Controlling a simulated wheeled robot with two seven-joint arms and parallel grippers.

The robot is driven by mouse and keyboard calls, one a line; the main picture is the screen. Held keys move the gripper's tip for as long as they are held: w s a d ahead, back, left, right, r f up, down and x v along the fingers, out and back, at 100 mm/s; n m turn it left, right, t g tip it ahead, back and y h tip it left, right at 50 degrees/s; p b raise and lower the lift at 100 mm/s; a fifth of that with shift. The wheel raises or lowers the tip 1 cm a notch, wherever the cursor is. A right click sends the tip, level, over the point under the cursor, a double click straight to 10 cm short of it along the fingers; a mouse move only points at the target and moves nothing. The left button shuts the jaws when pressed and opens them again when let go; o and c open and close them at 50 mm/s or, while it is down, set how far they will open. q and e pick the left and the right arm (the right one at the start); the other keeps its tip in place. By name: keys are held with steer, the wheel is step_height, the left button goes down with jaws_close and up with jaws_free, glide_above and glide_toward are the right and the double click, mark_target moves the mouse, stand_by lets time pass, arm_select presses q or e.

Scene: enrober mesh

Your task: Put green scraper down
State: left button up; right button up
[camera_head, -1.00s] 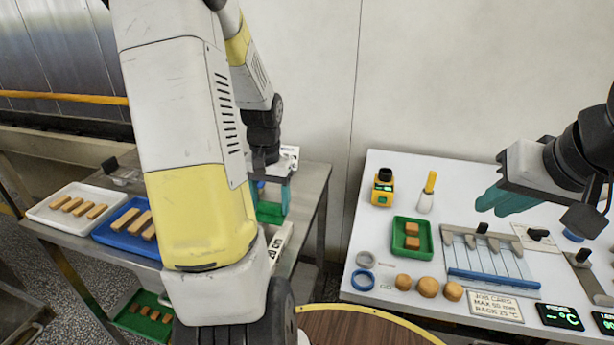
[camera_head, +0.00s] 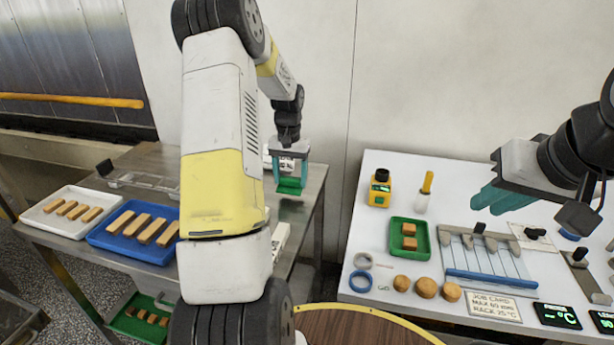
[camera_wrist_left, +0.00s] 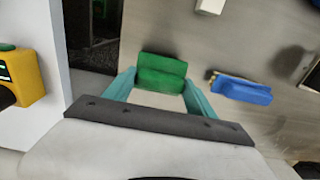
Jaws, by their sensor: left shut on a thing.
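The green scraper (camera_head: 290,186) is held between the teal fingers of my left gripper (camera_head: 289,172), over the right part of the steel table (camera_head: 300,212). In the left wrist view the scraper (camera_wrist_left: 162,72) spans the gap between both fingertips (camera_wrist_left: 162,88), with the grey table surface beyond it. I cannot tell whether it touches the table. My right gripper (camera_head: 496,200) hangs over the white table at right, and its finger gap is not clear.
A blue tool (camera_wrist_left: 240,90) lies on the steel table beside the scraper in the wrist view. White (camera_head: 45,222) and blue (camera_head: 112,238) trays with bars stand at left. The white table (camera_head: 375,175) holds a green tray (camera_head: 397,240), a yellow device (camera_head: 380,190) and a wire frame (camera_head: 490,265).

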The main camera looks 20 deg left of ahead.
mark_target(290, 178)
arm_select(q)
steer(key=shift+s+f, duration=0.1)
steer(key=shift+f, duration=1.3)
steer(key=shift+f, duration=0.1)
steer(key=o, duration=1.8)
steer(key=shift+c, duration=0.2)
step_height(290, 178, up, 12)
steer(key=s+d+r+t, duration=0.2)
steer(key=s+d+r, duration=0.3)
steer(key=r, duration=0.3)
steer(key=s+d+r+t, duration=0.1)
steer(key=s+d, duration=0.2)
steer(key=s, duration=0.4)
steer(key=s+d+r+t+h, duration=0.1)
steer(key=s+d+r, duration=0.1)
steer(key=s, duration=0.6)
steer(key=s+d+r+m+t+h, duration=0.1)
steer(key=s+d+t, duration=0.1)
steer(key=s+d, duration=0.3)
steer(key=s, duration=0.2)
steer(key=shift+s+r, duration=0.3)
